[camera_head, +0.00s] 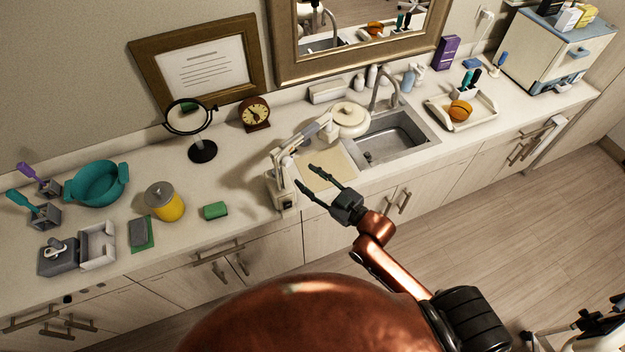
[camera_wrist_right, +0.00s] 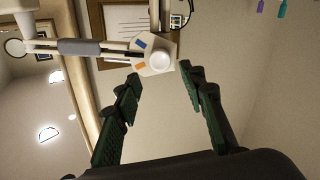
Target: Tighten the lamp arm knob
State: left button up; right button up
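A white jointed lamp (camera_head: 283,190) stands at the front edge of the counter. Its arm rises to a round cream lamp head (camera_head: 349,120) near the sink. In the right wrist view, the round white lamp arm knob (camera_wrist_right: 160,61) sits on a pale joint plate (camera_wrist_right: 150,51) with a blue and an orange mark. My right gripper (camera_head: 306,176) is open and empty, its fingers pointing at the lamp from the right. In the wrist view its fingertips (camera_wrist_right: 160,74) lie either side of the knob; I see no contact. My left gripper is out of view.
The sink (camera_head: 393,140) with its faucet (camera_head: 385,88) is right of the lamp. A clock (camera_head: 254,114), a round mirror (camera_head: 202,150), a yellow canister (camera_head: 165,204) and a green block (camera_head: 215,211) stand left. The floor right of my arm is mostly clear.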

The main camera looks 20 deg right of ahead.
aim_at(290, 164)
jog(key=shift+b+x, duration=0.8)
jog(key=shift+x, duration=2.45)
jog(key=shift+w+p, duration=0.1)
jog(key=shift+p, duration=0.2)
jog(key=shift+c, duration=0.6)
jog(key=c, duration=0.7)
jog(key=o, duration=0.5)
jog(key=m+p, duration=0.2)
jog(key=p, duration=0.1)
jog(key=shift+r+m, duration=0.25)
jog(key=shift+m, duration=0.05)
jog(key=o, duration=0.3)
jog(key=shift+f+b, duration=0.3)
jog(key=shift+b, duration=0.15)
